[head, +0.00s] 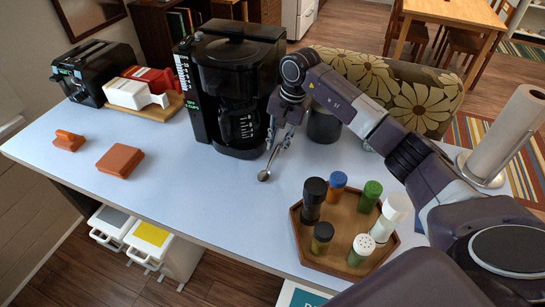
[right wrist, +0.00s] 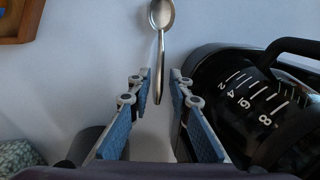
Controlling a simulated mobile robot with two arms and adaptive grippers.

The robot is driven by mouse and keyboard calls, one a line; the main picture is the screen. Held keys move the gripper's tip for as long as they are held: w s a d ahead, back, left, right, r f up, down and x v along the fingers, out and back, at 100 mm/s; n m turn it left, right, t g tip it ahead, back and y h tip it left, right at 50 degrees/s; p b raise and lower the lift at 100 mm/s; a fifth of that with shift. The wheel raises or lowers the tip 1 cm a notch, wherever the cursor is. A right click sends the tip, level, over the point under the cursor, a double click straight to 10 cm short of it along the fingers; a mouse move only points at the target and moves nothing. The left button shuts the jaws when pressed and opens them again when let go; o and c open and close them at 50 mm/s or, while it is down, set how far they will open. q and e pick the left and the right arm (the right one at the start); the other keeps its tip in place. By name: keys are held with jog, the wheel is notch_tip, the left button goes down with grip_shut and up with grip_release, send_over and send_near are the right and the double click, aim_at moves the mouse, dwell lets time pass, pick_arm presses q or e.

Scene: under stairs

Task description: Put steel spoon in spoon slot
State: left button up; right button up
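The steel spoon (head: 264,176) lies on the pale table beside the coffee maker, its bowl toward the table's front edge. In the right wrist view the spoon (right wrist: 161,16) points its bowl away from me, and its handle runs back between my fingertips. My right gripper (head: 283,138) is low over the handle end. In the right wrist view the gripper (right wrist: 160,78) is open, with gaps between the handle and both fingers. I cannot make out a spoon slot in these views. My left gripper is not in view.
The coffee maker (head: 236,75) and its carafe (right wrist: 240,95) stand close beside my right gripper. A black canister (head: 325,125) is on its other side. A wooden tray (head: 303,240) of spice jars is near the front edge. The table between tray and brown blocks (head: 120,160) is clear.

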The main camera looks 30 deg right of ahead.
aim_at(274, 154)
jog(key=shift+w+a+f+p, duration=0.2)
jog(key=shift+f+p, duration=0.15)
jog(key=shift+f, duration=0.65)
jog(key=shift+w+a+f+p, duration=0.15)
jog(key=shift+f+p, duration=0.2)
jog(key=shift+f, duration=0.6)
jog(key=shift+s, duration=0.1)
grip_shut()
